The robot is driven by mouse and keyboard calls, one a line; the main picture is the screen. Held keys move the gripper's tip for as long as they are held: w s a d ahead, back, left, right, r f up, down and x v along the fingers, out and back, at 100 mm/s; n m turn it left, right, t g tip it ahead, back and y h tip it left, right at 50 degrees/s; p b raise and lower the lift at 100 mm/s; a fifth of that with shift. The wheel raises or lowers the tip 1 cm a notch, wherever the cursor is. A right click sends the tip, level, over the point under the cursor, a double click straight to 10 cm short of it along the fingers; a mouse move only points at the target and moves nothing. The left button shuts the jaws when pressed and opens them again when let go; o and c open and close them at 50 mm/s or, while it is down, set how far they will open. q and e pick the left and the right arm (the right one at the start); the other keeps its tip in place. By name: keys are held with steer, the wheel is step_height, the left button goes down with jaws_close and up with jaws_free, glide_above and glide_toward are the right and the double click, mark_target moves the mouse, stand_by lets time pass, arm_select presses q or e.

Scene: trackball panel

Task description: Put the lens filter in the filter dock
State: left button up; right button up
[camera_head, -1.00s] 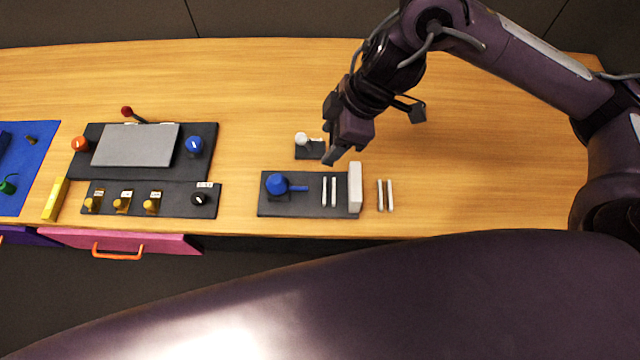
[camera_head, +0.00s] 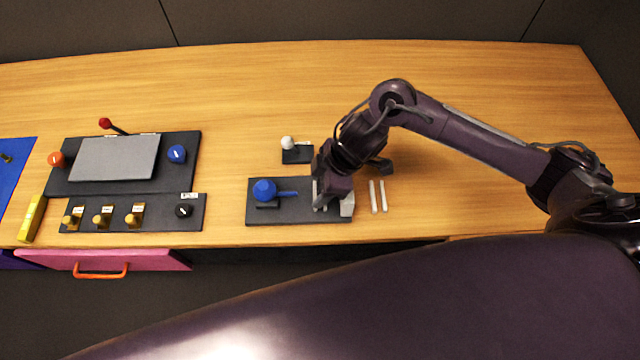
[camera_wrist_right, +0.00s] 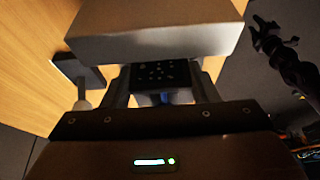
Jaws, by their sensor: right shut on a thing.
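My right gripper (camera_head: 325,204) is low over the dark board (camera_head: 285,213), its fingers around the pale upright rails (camera_head: 315,191), which look like the filter dock and are mostly covered by it. In the right wrist view the fingers (camera_wrist_right: 160,88) are shut on a small dark plate with white dots (camera_wrist_right: 160,72), seemingly the lens filter. Its lower edge and the fingertips are hidden behind a pale block (camera_wrist_right: 155,45), so I cannot tell whether it sits between the rails. A dark jointed part (camera_wrist_right: 285,60), probably my left arm, shows at right; its jaws are unclear.
The pale block (camera_head: 347,206) stands close right of the gripper. A blue lamp-like knob (camera_head: 264,189) is on the board's left. Two pale strips (camera_head: 378,196) are on the table at right. A white knob (camera_head: 288,143) stands behind. The table's back is clear.

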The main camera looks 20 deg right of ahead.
steer(key=shift+f, duration=0.2)
steer(key=shift+f, duration=0.15)
steer(key=o, duration=1)
steer(key=shift+r, duration=0.25)
steer(key=v, duration=1.2)
steer(key=shift+p, duration=0.4)
steer(key=shift+s, duration=0.1)
